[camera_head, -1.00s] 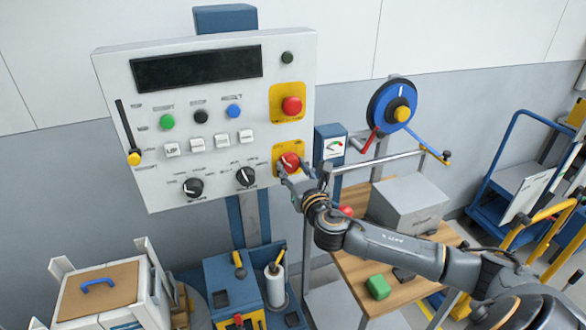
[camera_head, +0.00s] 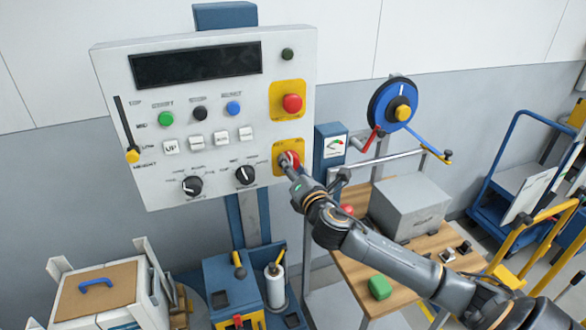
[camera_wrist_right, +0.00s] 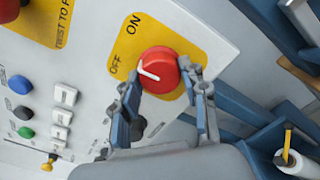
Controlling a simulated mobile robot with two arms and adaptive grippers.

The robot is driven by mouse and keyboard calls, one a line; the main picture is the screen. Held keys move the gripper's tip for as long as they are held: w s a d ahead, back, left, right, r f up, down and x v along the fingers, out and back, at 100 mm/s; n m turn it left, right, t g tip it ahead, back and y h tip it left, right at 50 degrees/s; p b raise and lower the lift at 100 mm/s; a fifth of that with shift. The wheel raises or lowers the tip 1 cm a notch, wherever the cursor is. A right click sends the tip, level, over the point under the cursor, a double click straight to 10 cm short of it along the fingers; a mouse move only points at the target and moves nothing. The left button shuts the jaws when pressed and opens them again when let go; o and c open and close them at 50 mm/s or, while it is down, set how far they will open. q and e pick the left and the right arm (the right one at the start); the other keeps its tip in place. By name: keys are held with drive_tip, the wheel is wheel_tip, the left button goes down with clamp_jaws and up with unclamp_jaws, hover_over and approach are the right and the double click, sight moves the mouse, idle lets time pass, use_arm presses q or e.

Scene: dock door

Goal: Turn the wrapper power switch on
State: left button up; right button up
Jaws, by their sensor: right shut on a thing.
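The power switch is a red round knob (camera_wrist_right: 160,66) with a white pointer line, on a yellow plate (camera_wrist_right: 120,50) marked ON and OFF. In the wrist view the pointer lies toward the OFF side. In the head view the knob (camera_head: 288,160) sits at the lower right of the white control panel (camera_head: 220,120), partly hidden by my right gripper (camera_head: 291,170). In the wrist view the fingers of my right gripper (camera_wrist_right: 163,79) are shut on the knob, one on each side. My left gripper is not in view.
A red emergency button (camera_head: 292,103) on its own yellow plate sits above the switch. Black dials (camera_head: 245,175) and coloured buttons lie left of it. A wooden table (camera_head: 400,285) with a grey box (camera_head: 409,207) stands below my right arm.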

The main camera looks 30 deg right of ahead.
drive_tip(key=m, duration=0.9)
drive_tip(key=shift+m, duration=0.3)
idle(0.5)
drive_tip(key=o, duration=1.2)
drive_tip(key=shift+d, duration=0.1)
drive_tip(key=shift+c, duration=0.2)
drive_tip(key=v, duration=1.2)
drive_tip(key=shift+f, duration=0.1)
